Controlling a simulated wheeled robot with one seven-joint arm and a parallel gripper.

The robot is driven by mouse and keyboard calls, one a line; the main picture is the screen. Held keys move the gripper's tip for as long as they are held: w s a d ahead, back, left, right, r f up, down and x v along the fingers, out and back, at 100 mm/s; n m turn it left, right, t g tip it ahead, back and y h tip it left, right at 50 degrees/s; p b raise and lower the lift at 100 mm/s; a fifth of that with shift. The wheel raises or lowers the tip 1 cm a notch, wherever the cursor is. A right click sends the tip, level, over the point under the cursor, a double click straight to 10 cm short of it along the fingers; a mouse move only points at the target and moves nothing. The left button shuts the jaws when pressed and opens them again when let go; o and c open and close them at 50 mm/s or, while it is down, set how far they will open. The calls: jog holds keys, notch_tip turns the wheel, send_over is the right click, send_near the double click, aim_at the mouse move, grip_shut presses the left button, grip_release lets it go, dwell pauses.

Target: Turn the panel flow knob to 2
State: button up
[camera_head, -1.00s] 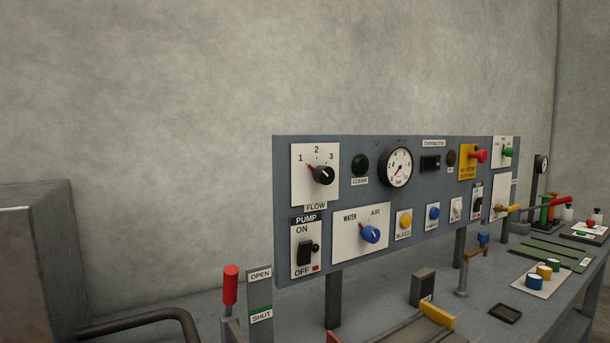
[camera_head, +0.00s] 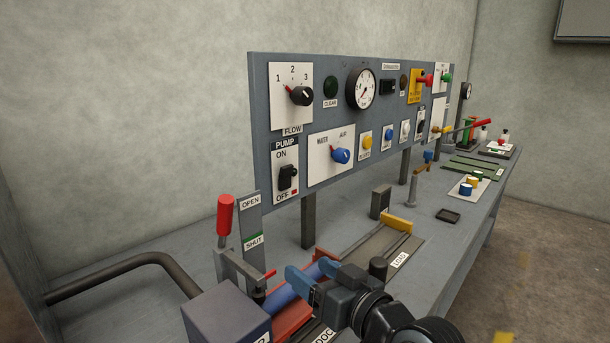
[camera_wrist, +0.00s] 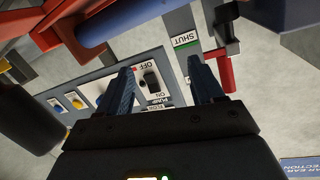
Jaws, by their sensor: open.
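The flow knob (camera_head: 301,96) is a black knob on a white plate marked 1, 2, 3, at the panel's upper left in the head view. Its red pointer mark is toward 1. My gripper (camera_head: 312,274), with blue fingers, is below and in front of the panel, low over the bench and well apart from the knob. In the wrist view my gripper (camera_wrist: 160,70) is open, with nothing held between its fingers. The pump switch plate (camera_wrist: 150,78) shows beyond the gap. The knob itself cannot be made out there.
The panel (camera_head: 262,120) also carries a gauge (camera_head: 361,88), a blue water/air knob (camera_head: 341,156) and several buttons. A red-handled lever (camera_head: 225,215) stands at left by the OPEN/SHUT plate. A dark curved pipe (camera_head: 130,265) and a grey block (camera_head: 225,315) are nearby.

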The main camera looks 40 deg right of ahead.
jog(key=w+d+r+n+t+y, duration=0.1)
jog(key=w+d+r, duration=0.3)
jog(key=r, duration=0.2)
jog(key=w+d+r+n, duration=0.1)
jog(key=w+d+r, duration=0.25)
jog(key=r, duration=0.35)
jog(key=n+y, duration=0.2)
jog(key=n, duration=0.1)
send_near(308, 97)
jog(key=w, duration=1)
jog(key=shift+w+a+f, duration=0.15)
jog(key=shift+w+a, duration=0.15)
jog(key=shift+w, duration=0.05)
jog(key=c, duration=1.1)
